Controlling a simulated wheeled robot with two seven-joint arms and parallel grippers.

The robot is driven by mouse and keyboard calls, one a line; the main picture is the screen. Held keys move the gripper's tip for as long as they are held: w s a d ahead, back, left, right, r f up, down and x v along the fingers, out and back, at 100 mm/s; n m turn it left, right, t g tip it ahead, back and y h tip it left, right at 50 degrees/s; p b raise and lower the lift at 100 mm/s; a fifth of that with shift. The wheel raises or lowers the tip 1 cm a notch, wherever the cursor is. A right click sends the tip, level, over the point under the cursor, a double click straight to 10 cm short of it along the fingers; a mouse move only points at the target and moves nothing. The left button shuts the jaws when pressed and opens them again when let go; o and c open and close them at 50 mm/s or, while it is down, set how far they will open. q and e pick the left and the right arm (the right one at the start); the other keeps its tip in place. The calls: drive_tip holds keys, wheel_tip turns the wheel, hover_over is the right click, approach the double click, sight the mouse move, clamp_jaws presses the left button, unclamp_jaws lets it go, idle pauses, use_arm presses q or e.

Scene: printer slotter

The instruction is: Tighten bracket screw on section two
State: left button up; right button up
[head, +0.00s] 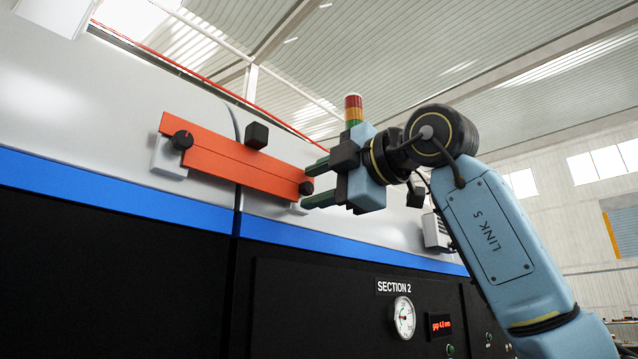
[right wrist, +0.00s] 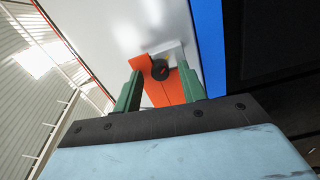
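The orange bracket bar (head: 235,160) slopes down to the right across the machine's grey upper panel. One black screw knob (head: 182,140) sits at its left end, on a pale mount. Another black screw knob (head: 306,188) sits at its right end, above the Section 2 label (head: 394,287). My right gripper (head: 309,186) is at this right knob, with its green fingers spread above and below it. In the right wrist view, the knob (right wrist: 160,69) shows between the open fingers with visible gaps on both sides. How deep it lies between them is unclear. My left gripper is out of view.
A black block (head: 257,135) stands above the bar. Below the blue stripe, the dark panel carries a round gauge (head: 404,317) and a red display (head: 440,325) reading "gap 4.0 mm". A signal tower (head: 353,110) rises behind my right gripper.

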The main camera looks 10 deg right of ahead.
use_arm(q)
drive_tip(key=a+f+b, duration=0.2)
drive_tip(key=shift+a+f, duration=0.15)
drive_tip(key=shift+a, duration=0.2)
use_arm(e)
drive_tip(key=v, duration=1.3)
drive_tip(key=shift+s, duration=0.2)
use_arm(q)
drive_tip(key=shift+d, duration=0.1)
use_arm(e)
drive_tip(key=shift+d, duration=0.15)
